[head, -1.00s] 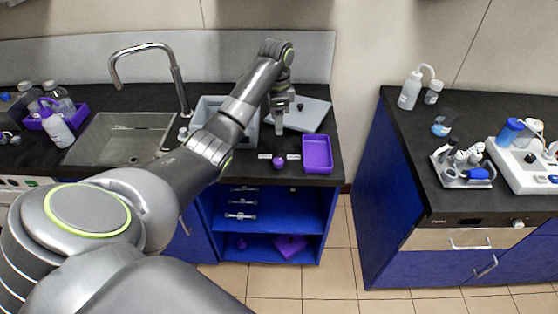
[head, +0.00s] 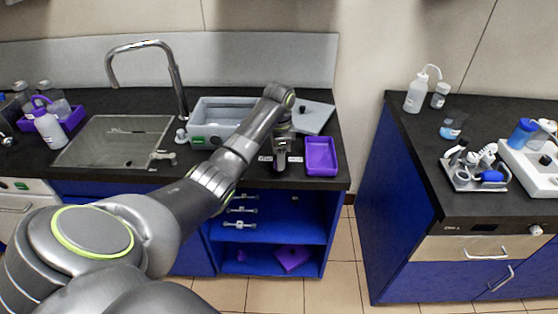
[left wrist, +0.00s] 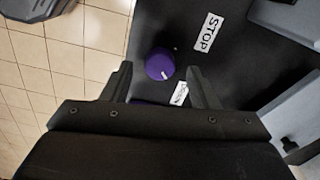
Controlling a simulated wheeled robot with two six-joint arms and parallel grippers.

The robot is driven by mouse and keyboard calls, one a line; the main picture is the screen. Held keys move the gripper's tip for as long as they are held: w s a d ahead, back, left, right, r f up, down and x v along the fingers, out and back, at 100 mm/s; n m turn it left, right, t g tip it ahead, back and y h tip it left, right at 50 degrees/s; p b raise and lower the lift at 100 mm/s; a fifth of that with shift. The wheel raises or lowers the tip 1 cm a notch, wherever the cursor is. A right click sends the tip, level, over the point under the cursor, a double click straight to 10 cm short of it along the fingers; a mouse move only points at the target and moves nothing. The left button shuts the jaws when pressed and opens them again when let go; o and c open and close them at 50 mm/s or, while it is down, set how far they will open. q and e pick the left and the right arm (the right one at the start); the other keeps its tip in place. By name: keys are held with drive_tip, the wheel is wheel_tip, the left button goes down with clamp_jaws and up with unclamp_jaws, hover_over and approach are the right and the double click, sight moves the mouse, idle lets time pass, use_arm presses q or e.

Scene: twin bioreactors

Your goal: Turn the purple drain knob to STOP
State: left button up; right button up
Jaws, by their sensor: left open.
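The purple drain knob (left wrist: 159,64) sits on the black counter in the left wrist view, with a small pale mark on its edge. A white STOP label (left wrist: 208,32) lies beyond it to the right. A second white label (left wrist: 179,93), hard to read, lies just below it. My left gripper (left wrist: 160,78) is open, its two fingers on either side of the knob in that view; I cannot tell whether they touch it. In the head view my left gripper (head: 280,166) is over the knob's place and hides it, between two white labels. My right gripper is not in view.
A purple tray (head: 321,172) sits close to the right of my left gripper. A grey basin (head: 207,135) and a flat grey plate (head: 317,120) lie behind. The sink and faucet (head: 172,78) are left. A floor gap separates the right counter (head: 415,165).

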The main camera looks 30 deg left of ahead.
use_arm(q)
drive_tip(key=shift+f, duration=1.1)
drive_tip(key=c, duration=1)
drive_tip(key=shift+r+n+p, duration=0.2)
drive_tip(key=shift+n+p, duration=0.2)
drive_tip(key=shift+p, duration=0.45)
drive_tip(key=n+p, duration=0.4)
drive_tip(key=p, duration=0.1)
drive_tip(key=shift+r+n+p, duration=0.1)
drive_tip(key=shift+n+p, duration=1)
drive_tip(key=shift+n, duration=0.2)
drive_tip(key=n+p, duration=0.3)
drive_tip(key=n, duration=0.2)
drive_tip(key=shift+w+f+n+p, duration=0.15)
drive_tip(key=shift+n+p, duration=0.8)
drive_tip(key=shift+n, duration=1.75)
